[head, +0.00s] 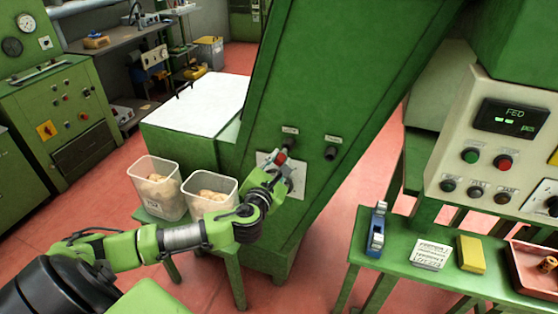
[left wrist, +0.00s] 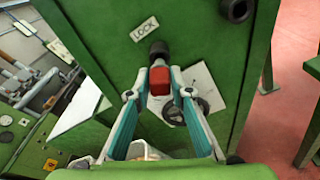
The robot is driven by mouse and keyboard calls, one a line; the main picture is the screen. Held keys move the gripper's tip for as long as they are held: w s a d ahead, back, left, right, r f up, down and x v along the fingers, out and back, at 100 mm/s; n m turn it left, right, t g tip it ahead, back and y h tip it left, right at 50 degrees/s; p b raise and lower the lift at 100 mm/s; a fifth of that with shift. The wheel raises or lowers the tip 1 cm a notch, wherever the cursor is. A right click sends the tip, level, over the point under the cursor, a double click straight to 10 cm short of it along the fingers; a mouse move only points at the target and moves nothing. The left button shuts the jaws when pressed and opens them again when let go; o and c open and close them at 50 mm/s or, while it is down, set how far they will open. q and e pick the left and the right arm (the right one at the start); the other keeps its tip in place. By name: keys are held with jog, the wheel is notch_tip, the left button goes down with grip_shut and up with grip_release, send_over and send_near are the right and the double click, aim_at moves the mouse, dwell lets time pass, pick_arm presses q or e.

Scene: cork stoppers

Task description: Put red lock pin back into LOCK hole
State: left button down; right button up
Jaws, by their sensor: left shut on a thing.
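The red lock pin (left wrist: 160,81) is between the two fingertips of my left gripper (left wrist: 160,88), which is shut on its red head. In the head view the red pin (head: 281,158) shows at the tip of my left gripper (head: 284,166), close to the green machine panel. The LOCK label (left wrist: 145,29) is on the panel, with the dark LOCK hole collar (left wrist: 158,50) just below it. My right gripper is not in view.
A second dark collar (head: 330,153) sits to the right on the panel. A white sheet (left wrist: 205,85) with a dark round part is behind the gripper. Two tubs of corks (head: 158,189) stand left of the panel. A green bench (head: 395,255) is at right.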

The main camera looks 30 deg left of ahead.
aim_at(283, 152)
pick_arm(q)
jog(key=shift+w+a, duration=0.15)
jog(key=shift+w, duration=0.45)
dwell(0.6)
jog(key=shift+p, duration=0.6)
jog(key=shift+x, duration=1)
dwell(1.0)
jog(key=c, duration=1.7)
grip_release()
jog(key=shift+w, duration=0.15)
jog(key=shift+r, duration=0.1)
jog(key=v, duration=1.2)
